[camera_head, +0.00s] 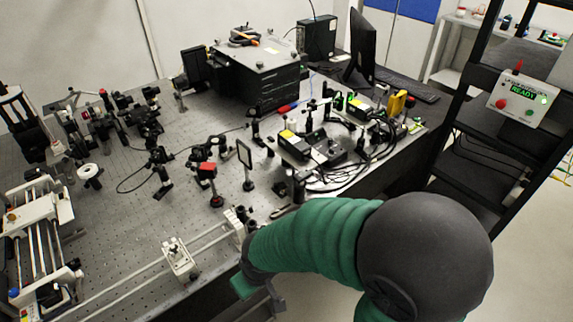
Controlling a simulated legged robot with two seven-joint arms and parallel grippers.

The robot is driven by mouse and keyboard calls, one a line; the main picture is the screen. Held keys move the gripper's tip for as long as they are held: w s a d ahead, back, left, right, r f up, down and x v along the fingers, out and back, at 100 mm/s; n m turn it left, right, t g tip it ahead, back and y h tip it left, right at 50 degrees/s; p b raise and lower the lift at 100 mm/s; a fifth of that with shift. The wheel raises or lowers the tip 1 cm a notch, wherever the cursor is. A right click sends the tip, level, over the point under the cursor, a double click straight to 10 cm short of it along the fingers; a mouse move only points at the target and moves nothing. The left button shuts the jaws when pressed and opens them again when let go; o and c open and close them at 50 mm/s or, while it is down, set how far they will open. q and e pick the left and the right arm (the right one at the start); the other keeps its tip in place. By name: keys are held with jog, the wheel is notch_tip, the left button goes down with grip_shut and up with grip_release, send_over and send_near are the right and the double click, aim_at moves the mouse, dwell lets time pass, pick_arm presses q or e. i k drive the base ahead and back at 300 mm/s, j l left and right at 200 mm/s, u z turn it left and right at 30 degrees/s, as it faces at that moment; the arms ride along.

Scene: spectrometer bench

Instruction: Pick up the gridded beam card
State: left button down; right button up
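I cannot single out the gridded beam card for certain. A small upright square panel with a dark frame and pale face (244,155) stands on a post near the middle of the optical table; no grid can be made out on it. A yellow upright piece (397,103) stands among the boxes at the table's right side. My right arm, green-sleeved with a dark grey joint, comes in from the lower right. Its gripper (262,294) is low at the table's front edge, apart from both pieces, its fingers partly hidden. My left gripper is out of view.
The perforated optical table (125,225) carries several post-mounted optics at left and centre. A white rail with a carriage (180,259) runs along the front edge. A large black box (258,75) stands at the back. Cables (350,178) crowd the right side. A black rack (480,150) stands at right.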

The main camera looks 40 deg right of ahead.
aim_at(245, 153)
jog(key=j+z, duration=0.1)
jog(key=z, duration=0.3)
jog(key=k+z, duration=0.1)
jog(key=z, duration=0.25)
jog(key=j+z, duration=0.1)
jog(key=z, duration=0.3)
jog(key=k, duration=0.05)
